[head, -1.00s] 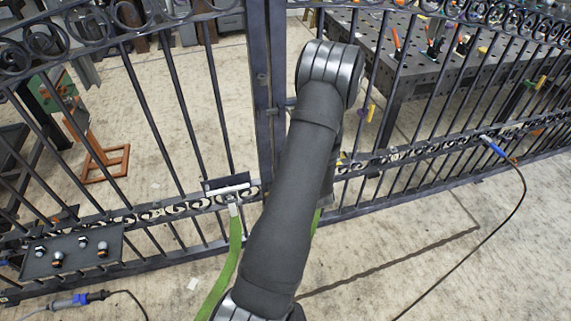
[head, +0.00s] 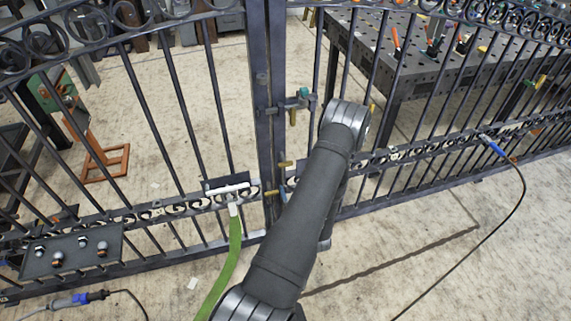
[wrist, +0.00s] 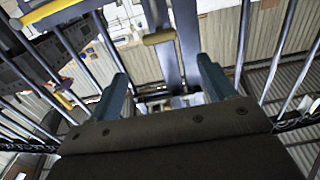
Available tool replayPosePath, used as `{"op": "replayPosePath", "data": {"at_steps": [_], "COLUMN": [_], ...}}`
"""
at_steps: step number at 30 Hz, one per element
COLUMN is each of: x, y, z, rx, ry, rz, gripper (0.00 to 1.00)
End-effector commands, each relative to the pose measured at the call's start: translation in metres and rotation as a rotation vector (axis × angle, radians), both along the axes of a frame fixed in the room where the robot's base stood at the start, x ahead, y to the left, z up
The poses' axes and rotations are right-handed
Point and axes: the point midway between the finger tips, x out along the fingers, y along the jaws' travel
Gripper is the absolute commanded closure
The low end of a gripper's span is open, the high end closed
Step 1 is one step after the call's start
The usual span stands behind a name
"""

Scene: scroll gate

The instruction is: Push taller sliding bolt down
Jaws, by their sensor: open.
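The dark iron gate (head: 264,100) has hardware at its central posts. A horizontal latch with a teal end (head: 303,94) sits at mid height, with a brass piece (head: 292,117) below it. Lower down are a brass handle (head: 285,164) and another brass handle (head: 270,193) by the post. I cannot tell surely which belongs to the taller sliding bolt. In the wrist view, a brass bar (wrist: 159,36) on dark metal lies beyond my gripper (wrist: 163,70). Its two fingers are apart, with nothing held between them.
A dark shelf with several knobs (head: 72,270) hangs on the gate at left. A green strap (head: 228,265) hangs from the gate's lower rail. A perforated worktable (head: 400,65) stands behind the gate at right. The concrete floor at right is clear except for a black cable (head: 468,258).

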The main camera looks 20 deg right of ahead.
Motion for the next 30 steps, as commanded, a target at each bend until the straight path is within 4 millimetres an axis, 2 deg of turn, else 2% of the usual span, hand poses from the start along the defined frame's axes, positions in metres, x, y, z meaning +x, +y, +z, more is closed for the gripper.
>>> {"op": "replayPosePath", "data": {"at_steps": [1, 9, 15, 21, 30], "x": [0.013, 0.072, 0.106, 0.123, 0.125], "y": [0.002, 0.001, 0.0, 0.0, 0.0], "z": [0.001, 0.001, 0.001, 0.0, 0.0], "rx": [-0.002, -0.001, 0.0, 0.001, 0.002], "ry": [-0.004, -0.003, -0.002, 0.0, 0.001], "rz": [0.004, 0.003, 0.001, 0.0, -0.001], "gripper": [0.24, 0.24, 0.24, 0.24, 0.24]}}
